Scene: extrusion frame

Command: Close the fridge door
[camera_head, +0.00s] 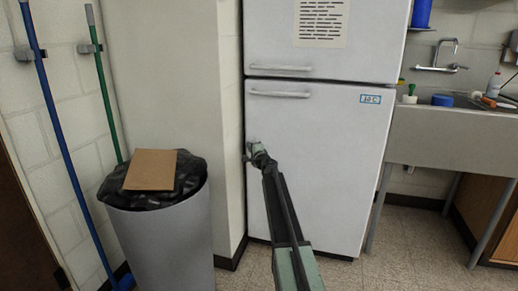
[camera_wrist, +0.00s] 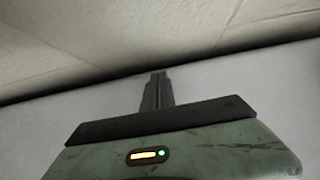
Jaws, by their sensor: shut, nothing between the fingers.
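The white fridge stands in the middle of the head view, with an upper door (camera_head: 372,42) and a larger lower door (camera_head: 340,170). Each door has a horizontal handle, and the lower handle (camera_head: 279,94) is near the top left. Both doors look about flush with each other, and I see no open interior. My gripper (camera_head: 250,150) is in front of the lower door's left edge, below the handle. Whether it touches the door I cannot tell. In the wrist view my gripper (camera_wrist: 158,88) is shut and empty before a plain pale surface.
A grey bin (camera_head: 165,245) with a black liner and a cardboard piece (camera_head: 151,169) stands to the left, beside a pale wall column (camera_head: 232,130). Blue and green poles lean farther left. A metal sink (camera_head: 450,135) is at the right. Tiled floor shows below it.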

